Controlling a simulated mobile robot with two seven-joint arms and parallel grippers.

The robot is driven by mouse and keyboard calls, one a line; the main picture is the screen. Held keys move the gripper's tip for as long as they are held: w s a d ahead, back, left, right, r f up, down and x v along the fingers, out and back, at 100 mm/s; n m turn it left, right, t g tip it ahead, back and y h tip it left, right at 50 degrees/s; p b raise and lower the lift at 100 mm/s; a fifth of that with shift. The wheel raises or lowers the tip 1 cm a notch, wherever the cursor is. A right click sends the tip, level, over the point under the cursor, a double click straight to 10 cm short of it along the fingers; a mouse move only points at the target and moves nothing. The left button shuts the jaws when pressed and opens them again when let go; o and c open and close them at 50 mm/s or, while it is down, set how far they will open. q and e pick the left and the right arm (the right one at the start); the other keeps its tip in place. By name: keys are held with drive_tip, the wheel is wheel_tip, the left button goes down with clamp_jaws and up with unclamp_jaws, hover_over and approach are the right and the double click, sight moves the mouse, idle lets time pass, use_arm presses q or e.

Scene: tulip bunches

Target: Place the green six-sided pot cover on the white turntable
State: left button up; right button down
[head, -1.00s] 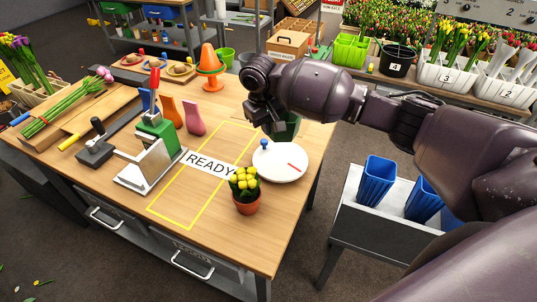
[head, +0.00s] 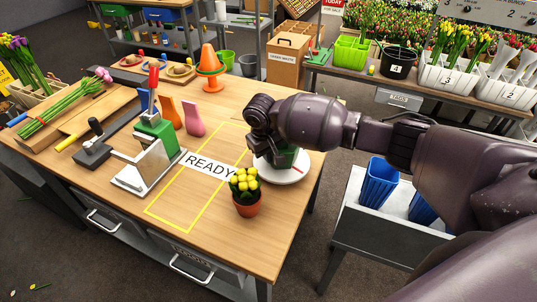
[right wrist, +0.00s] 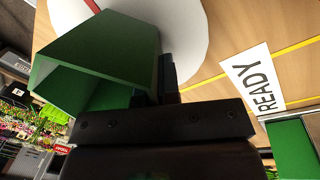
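The green six-sided pot cover (head: 289,157) is over the white turntable (head: 284,177) in the head view, partly hidden by my right gripper (head: 268,150). In the right wrist view the cover (right wrist: 110,45) is a hollow green shell with its near opening showing. The dark fingers of my right gripper (right wrist: 166,80) are at the cover's edge and appear shut on its wall. The turntable (right wrist: 192,28) lies behind the cover there. I cannot tell whether the cover touches the turntable. My left gripper is in neither view.
A small pot with yellow flowers (head: 246,192) stands close in front of the turntable. The yellow-outlined area with the READY label (head: 209,165) is left of it. A green and white stand tool (head: 150,155) is farther left. An orange cone (head: 210,62) is at the back.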

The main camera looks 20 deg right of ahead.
drive_tip(key=shift+f, duration=0.1)
drive_tip(key=c, duration=1.3)
unclamp_jaws()
drive_tip(key=shift+r, duration=0.45)
drive_tip(key=r, duration=0.3)
drive_tip(key=a+r+p, duration=0.1)
drive_tip(key=r, duration=0.3)
drive_tip(key=r+p, duration=0.1)
drive_tip(key=r, duration=0.3)
drive_tip(key=shift+s+a+r, duration=0.15)
drive_tip(key=shift+a, duration=0.2)
